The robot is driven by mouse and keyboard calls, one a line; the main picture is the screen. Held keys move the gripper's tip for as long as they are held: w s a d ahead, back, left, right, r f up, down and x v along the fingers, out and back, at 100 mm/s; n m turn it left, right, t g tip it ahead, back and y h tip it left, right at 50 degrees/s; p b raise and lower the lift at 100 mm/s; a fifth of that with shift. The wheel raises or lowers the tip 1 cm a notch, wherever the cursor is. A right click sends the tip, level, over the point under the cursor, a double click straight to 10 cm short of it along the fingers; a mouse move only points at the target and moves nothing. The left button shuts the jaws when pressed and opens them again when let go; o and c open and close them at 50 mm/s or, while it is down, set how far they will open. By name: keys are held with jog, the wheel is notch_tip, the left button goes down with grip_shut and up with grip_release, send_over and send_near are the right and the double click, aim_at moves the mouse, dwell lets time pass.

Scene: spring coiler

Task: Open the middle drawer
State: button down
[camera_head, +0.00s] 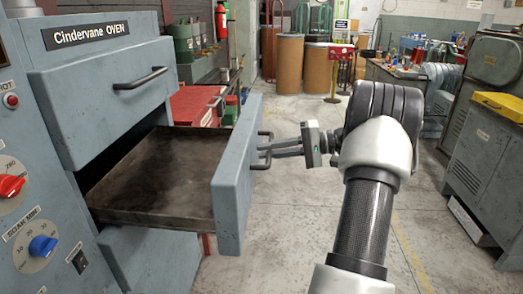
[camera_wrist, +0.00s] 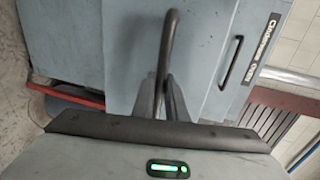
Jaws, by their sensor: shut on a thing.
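The middle drawer (camera_head: 233,185) of the grey-blue oven is pulled well out, and its dark, empty tray (camera_head: 155,175) shows inside. Its black handle (camera_head: 265,134) is on the front panel. My gripper (camera_head: 270,152) reaches in from the right with its fingers at this handle. In the wrist view, the handle (camera_wrist: 167,42) runs up between the two dark fingers of my gripper (camera_wrist: 164,90), which are shut on it. The fingers partly hide the handle.
The drawer above (camera_head: 105,95) is shut, with a black handle (camera_head: 140,79). A lower panel (camera_head: 150,258) is below. Red (camera_head: 11,186) and blue (camera_head: 42,245) knobs are at left. Open floor (camera_head: 290,220) lies right of the drawer; a grey cabinet (camera_head: 485,165) stands far right.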

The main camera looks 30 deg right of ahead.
jog(key=c, duration=1.8)
grip_release()
jog(key=shift+o, duration=0.2)
jog(key=p+v, duration=0.3)
jog(key=v, duration=1.4)
jog(key=shift+d, duration=0.2)
jog(key=shift+s, duration=0.1)
